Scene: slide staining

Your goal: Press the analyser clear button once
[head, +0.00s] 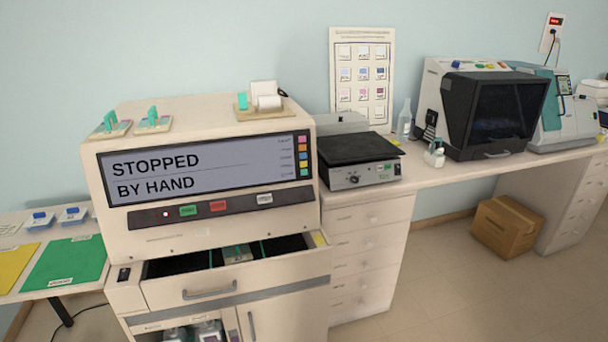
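The analyser (135,228) is a large beige cabinet at the left of the head view. Its screen (225,166) reads "STOPPED BY HAND". The button labels are too small to read, so I cannot confirm which is clear; the white one stands apart at the right. Neither of my grippers is in view.
The analyser's drawer (208,287) stands open below the buttons, with a rack (237,253) inside. A hotplate-like device (359,172) stands right. A cardboard box (508,226) is on the floor.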

